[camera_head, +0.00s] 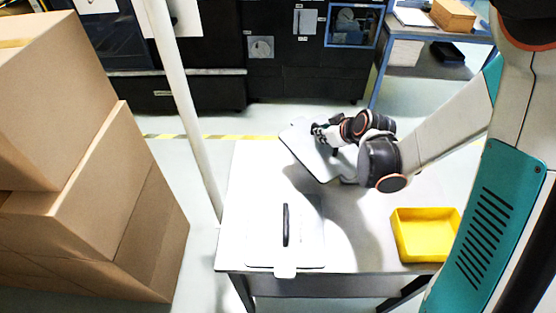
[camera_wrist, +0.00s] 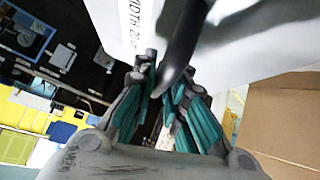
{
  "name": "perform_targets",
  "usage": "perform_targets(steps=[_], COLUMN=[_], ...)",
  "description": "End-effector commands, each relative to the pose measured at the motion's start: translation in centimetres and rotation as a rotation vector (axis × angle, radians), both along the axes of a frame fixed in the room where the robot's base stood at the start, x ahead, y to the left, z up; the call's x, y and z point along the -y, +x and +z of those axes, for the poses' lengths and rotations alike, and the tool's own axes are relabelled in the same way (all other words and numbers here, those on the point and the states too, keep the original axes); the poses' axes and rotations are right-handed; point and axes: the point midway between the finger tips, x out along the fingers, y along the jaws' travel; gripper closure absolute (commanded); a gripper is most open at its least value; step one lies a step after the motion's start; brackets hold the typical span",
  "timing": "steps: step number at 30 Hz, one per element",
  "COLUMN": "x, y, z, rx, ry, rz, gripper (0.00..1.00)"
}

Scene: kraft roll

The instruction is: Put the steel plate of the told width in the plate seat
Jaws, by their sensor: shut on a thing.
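My gripper (camera_head: 322,133) is shut on the black handle (camera_wrist: 182,45) of a pale plate (camera_head: 306,152). The plate is held tilted above the back of the table. In the wrist view the plate (camera_wrist: 255,38) fills the upper right, and its print reads "WIDTH 20", with the rest cut off. A second flat pale panel with a black upright handle (camera_head: 286,225) lies at the front left of the table. A small white tab (camera_head: 285,271) shows at its front edge. I cannot tell whether this panel is lying in a plate seat.
The grey-white table (camera_head: 365,215) has a yellow tray (camera_head: 402,242) at its right. Stacked cardboard boxes (camera_head: 75,150) are on the left. The table's middle is clear, under the arm's shadow.

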Motion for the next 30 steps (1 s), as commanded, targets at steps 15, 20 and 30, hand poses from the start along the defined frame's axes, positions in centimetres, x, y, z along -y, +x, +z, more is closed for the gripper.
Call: perform_targets(steps=[15, 20, 30], x=[-11.6, -13.4, -14.2], y=[4.1, 4.3, 4.3], z=[4.4, 6.1, 7.1], rx=[0.001, 0.001, 0.002], ry=[0.004, 0.002, 0.001], rz=[0.842, 0.999, 1.079], gripper=[1.00, 1.00, 1.00])
